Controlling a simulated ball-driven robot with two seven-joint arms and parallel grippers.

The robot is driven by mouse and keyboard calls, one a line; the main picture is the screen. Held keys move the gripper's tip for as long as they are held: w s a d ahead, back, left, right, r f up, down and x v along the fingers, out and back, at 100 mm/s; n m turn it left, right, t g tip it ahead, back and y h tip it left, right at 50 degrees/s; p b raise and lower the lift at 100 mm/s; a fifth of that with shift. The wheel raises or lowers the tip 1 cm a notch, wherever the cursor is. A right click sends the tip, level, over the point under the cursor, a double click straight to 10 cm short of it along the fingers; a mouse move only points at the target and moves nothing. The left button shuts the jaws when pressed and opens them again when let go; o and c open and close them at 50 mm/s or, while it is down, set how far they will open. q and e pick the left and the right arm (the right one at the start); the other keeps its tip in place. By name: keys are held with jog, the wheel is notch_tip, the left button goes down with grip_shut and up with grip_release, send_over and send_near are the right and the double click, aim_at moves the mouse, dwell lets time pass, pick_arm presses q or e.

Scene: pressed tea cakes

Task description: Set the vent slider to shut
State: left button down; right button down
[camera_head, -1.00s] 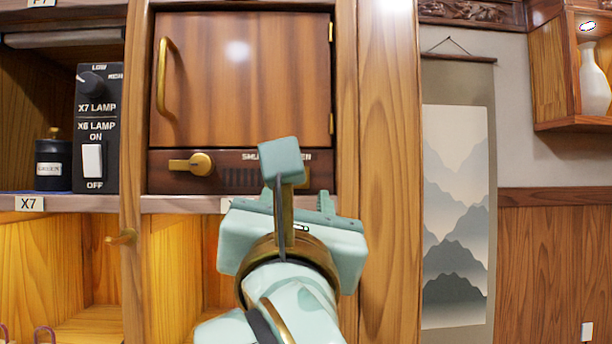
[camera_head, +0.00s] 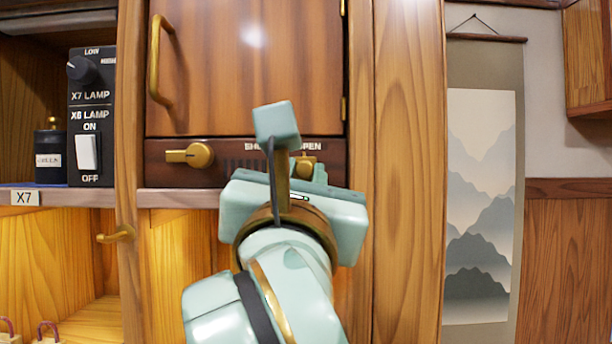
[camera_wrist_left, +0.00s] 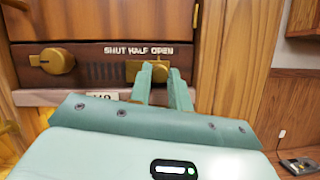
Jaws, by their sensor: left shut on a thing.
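The vent slider (camera_head: 306,159) is a brass tab on the dark wood strip under the cabinet door. It sits near the OPEN end of the SHUT HALF OPEN marking, and it also shows in the left wrist view (camera_wrist_left: 159,72). My left gripper (camera_head: 307,173) is at the slider, and in the left wrist view its two teal fingers (camera_wrist_left: 161,76) stand on either side of the brass tab, shut on it. My wrist and hand hide part of the strip in the head view. My right gripper is not in view.
A brass knob (camera_head: 200,155) sits left of the vent slots on the same strip. Above is a closed wooden door with a brass handle (camera_head: 155,60). A black lamp switch panel (camera_head: 91,118) and a dark jar (camera_head: 50,155) stand left. A wooden post (camera_head: 408,150) rises right.

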pick_arm(q)
jog(key=a+p, duration=0.1)
jog(key=a, duration=0.5)
jog(key=shift+d, duration=0.1)
jog(key=c, duration=1.3)
grip_release()
jog(key=shift+a, duration=0.3)
